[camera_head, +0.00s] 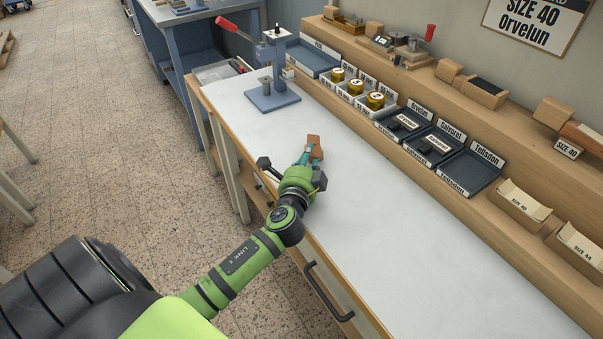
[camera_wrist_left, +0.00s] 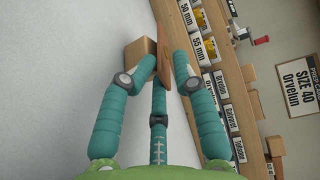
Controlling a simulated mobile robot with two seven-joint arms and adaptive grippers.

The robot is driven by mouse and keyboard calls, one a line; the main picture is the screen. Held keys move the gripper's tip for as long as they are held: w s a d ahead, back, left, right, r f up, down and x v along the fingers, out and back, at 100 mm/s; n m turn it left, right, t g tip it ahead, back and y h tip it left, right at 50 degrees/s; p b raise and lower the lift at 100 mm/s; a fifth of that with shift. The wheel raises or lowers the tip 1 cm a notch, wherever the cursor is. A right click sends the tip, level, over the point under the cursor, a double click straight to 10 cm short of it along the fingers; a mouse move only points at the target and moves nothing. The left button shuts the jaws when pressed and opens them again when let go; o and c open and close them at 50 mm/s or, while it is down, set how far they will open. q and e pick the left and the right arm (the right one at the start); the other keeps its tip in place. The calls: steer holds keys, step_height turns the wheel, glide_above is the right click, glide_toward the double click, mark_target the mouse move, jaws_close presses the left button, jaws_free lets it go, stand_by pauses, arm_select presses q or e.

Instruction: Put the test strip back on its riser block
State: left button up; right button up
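The test strip (camera_head: 314,140) is a flat brown piece at the tips of my left gripper (camera_head: 305,156), over the worktop. In the left wrist view the strip (camera_wrist_left: 165,60) runs between the teal fingers of my left gripper (camera_wrist_left: 165,72), which appear shut on it. A light wooden block, which looks like the riser block (camera_wrist_left: 138,52), stands on the worktop just beyond the fingertips, to the left of the strip. In the head view the gripper and strip largely hide it. Whether the strip touches the block I cannot tell. My right gripper is not in view.
A blue-grey stamping press with a red lever (camera_head: 272,98) stands at the worktop's far end. Gold foil rolls (camera_head: 355,88), dark labelled trays (camera_head: 468,172) and wooden boxes (camera_head: 524,205) line the shelf along the right. The near worktop (camera_head: 400,240) is clear.

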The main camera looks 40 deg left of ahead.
arm_select(q)
steer(key=b+v, duration=0.1)
steer(key=v, duration=0.9)
steer(key=shift+s+d, duration=0.1)
steer(key=shift+s, duration=0.1)
steer(key=shift+s+d+r, duration=0.2)
steer(key=shift+s, duration=0.35)
